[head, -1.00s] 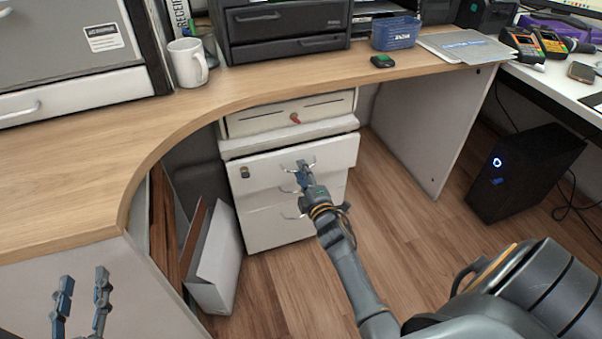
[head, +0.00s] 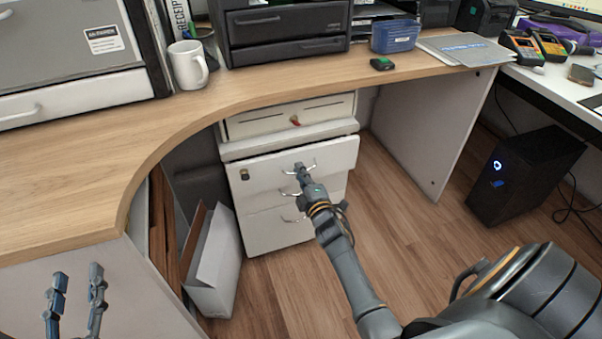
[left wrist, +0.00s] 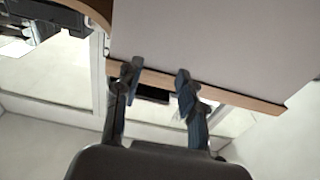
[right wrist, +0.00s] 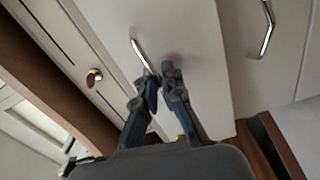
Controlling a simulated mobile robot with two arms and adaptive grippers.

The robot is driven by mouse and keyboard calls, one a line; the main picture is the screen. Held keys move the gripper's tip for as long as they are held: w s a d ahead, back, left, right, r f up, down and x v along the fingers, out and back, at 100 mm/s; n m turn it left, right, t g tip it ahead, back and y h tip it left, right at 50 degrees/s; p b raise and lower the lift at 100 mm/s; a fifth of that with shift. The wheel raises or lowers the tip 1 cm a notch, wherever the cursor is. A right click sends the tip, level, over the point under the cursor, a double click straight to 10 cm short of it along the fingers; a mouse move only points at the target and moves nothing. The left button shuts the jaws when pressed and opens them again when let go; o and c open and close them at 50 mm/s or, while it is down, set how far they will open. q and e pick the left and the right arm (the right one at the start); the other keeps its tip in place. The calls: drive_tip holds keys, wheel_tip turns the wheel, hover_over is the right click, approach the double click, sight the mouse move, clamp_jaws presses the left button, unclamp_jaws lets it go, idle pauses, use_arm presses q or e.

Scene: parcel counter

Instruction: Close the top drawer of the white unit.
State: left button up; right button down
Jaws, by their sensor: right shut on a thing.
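The white drawer unit (head: 234,151) stands under the wooden counter. Its top drawer (head: 268,172) sticks out past the fronts below, so it is partly open. My right gripper (head: 299,170) is at the top drawer's metal handle (head: 312,167). In the right wrist view, my right gripper (right wrist: 161,76) is shut on one end of this handle (right wrist: 142,54). My left gripper (head: 77,276) is open and empty at the lower left, in front of the counter's side panel. Its two spread fingers also show in the left wrist view (left wrist: 158,73).
A cash drawer with a red key (head: 295,120) sits on top of the unit, under the counter (head: 150,135). A white box file (head: 215,262) stands left of the unit. A black computer (head: 525,172) stands at the right.

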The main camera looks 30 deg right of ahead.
drive_tip(key=b+x, duration=0.1)
drive_tip(key=x, duration=0.2)
drive_tip(key=shift+w+d+f, duration=0.1)
drive_tip(key=shift+w+f, duration=0.05)
drive_tip(key=shift+w, duration=0.25)
use_arm(q)
wheel_tip(320, 180, up, 7)
drive_tip(key=s+t+h, duration=0.1)
drive_tip(key=t, duration=0.3)
drive_tip(key=shift+s+d+h, duration=0.3)
drive_tip(key=shift+s, duration=0.1)
use_arm(e)
drive_tip(key=shift+w, duration=0.1)
use_arm(q)
drive_tip(key=shift+f, duration=0.1)
use_arm(e)
drive_tip(key=c, duration=1.5)
unclamp_jaws()
drive_tip(key=v, duration=1.2)
